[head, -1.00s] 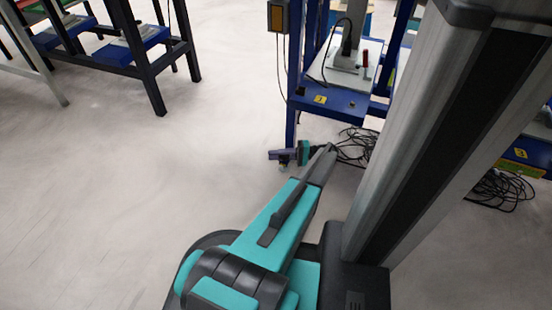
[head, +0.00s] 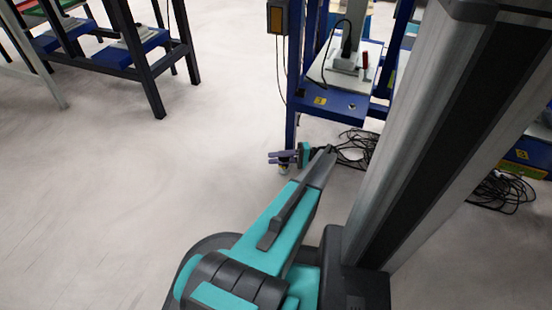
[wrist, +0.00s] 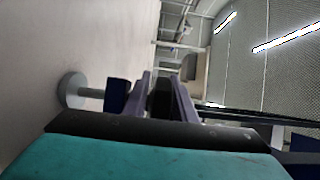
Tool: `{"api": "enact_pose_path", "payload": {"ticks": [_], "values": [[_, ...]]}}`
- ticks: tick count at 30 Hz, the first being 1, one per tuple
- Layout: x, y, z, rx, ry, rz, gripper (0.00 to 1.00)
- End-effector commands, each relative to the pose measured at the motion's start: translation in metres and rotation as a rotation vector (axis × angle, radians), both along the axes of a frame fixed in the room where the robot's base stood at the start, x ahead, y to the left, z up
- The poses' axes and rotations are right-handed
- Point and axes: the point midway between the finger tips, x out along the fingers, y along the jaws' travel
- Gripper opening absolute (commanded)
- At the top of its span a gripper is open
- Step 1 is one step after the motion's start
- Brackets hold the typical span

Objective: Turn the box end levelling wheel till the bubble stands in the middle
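In the head view my gripper (head: 276,157) is low, beside the foot of the blue frame leg, with its two purple fingers one above the other. In the wrist view, which lies on its side, the fingers (wrist: 163,98) stand apart with a dark, round-edged part (wrist: 160,98) between them. It looks like the levelling wheel, though I cannot tell whether the fingers touch it. A grey foot pad on a stem (wrist: 72,90) and a blue block (wrist: 117,95) are left of the fingers. I cannot make out the bubble.
The blue frame (head: 340,103) carries a plate with a red-handled clamp (head: 365,60). Black cables (head: 357,148) lie on the floor behind my gripper. My column blocks the right side. The floor at left is clear up to a dark bench (head: 150,75).

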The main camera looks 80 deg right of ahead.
Motion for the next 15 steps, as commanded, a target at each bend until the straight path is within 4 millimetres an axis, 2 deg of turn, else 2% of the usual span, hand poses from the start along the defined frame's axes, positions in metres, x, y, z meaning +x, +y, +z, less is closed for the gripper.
{"api": "enact_pose_path", "payload": {"ticks": [8, 15], "values": [[0.000, -0.001, 0.007, -0.001, 0.000, -0.001, 0.24], [0.000, -0.001, 0.020, -0.001, 0.000, -0.001, 0.24]]}}
